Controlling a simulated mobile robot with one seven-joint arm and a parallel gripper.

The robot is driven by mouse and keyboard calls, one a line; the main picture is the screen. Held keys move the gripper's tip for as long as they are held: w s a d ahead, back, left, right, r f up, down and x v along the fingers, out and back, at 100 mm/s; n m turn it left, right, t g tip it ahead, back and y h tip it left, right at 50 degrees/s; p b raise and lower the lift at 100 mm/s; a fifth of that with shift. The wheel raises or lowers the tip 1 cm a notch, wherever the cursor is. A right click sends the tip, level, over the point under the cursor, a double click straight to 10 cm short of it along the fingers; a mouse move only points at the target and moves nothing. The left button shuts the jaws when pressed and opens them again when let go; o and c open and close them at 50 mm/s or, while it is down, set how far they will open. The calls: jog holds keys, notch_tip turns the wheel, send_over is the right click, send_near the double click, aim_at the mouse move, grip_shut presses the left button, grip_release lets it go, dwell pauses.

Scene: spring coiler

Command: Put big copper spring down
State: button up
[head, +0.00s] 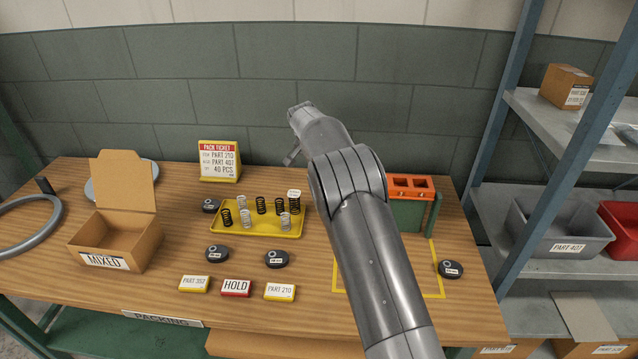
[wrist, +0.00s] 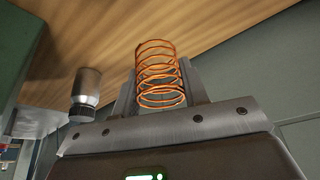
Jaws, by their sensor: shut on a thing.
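The big copper spring (wrist: 160,76) is a wide orange-coloured coil in the wrist view. My gripper (wrist: 158,66) is shut on it, with one finger on each side. The spring stands out past the fingers, with the wooden table surface behind it in that view. I cannot tell whether it touches the table. In the head view my own arm rises across the middle of the picture, and the gripper and copper spring are hidden there.
A yellow tray (head: 262,232) on the wooden table (head: 190,315) holds several small black and silver springs. An open MIXED box (head: 108,243) stands left. Dark round discs (head: 217,253) and label blocks (head: 236,288) lie in front. A green and orange device (head: 408,212) stands right, behind a yellow-taped outline (head: 436,296).

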jog(key=shift+f, duration=3.15)
jog(key=shift+f, duration=0.2)
jog(key=o, duration=1)
jog(key=shift+c, duration=0.2)
jog(key=v, duration=1.2)
jog(key=shift+r, duration=0.2)
